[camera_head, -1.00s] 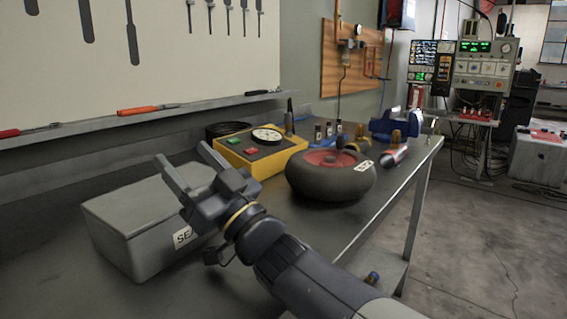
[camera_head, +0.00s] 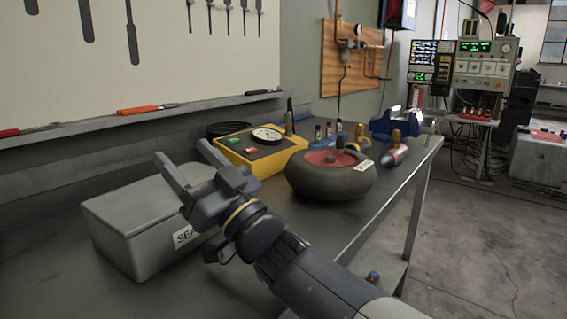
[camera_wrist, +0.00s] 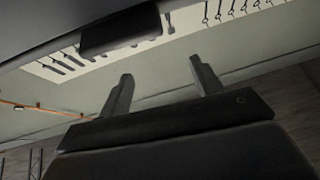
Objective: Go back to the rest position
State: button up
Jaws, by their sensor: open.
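My gripper (camera_head: 186,164) is open and empty. In the head view it is raised above the workbench, in front of the grey lidded box, and covers part of that box. In the wrist view its two fingers (camera_wrist: 160,88) stand apart with nothing between them. Beyond them the wrist view shows the wall and the pale tool board (camera_wrist: 100,55), at a slant.
The grey box (camera_head: 125,225) stands on the dark workbench (camera_head: 330,228). A black wheel with a red hub (camera_head: 325,180), a yellow gauge box (camera_head: 262,150) and a blue vise (camera_head: 395,124) stand farther right. Concrete floor (camera_head: 480,230) lies open at right.

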jog(key=shift+w+a+r+p, duration=0.25)
jog(key=shift+r+p, duration=0.35)
jog(key=shift+p, duration=0.6)
jog(key=w+a+r+g+h+p, duration=0.2)
jog(key=w+a+r+h+p, duration=0.2)
jog(key=p, duration=1.5)
jog(key=w+a+r+g+h+p, duration=0.3)
jog(key=a+p, duration=0.6)
jog(key=p, duration=1.1)
jog(key=shift+w+a+r+h, duration=0.4)
jog(key=shift+w+h, duration=0.1)
jog(key=shift+w, duration=0.65)
jog(key=shift+f, duration=0.1)
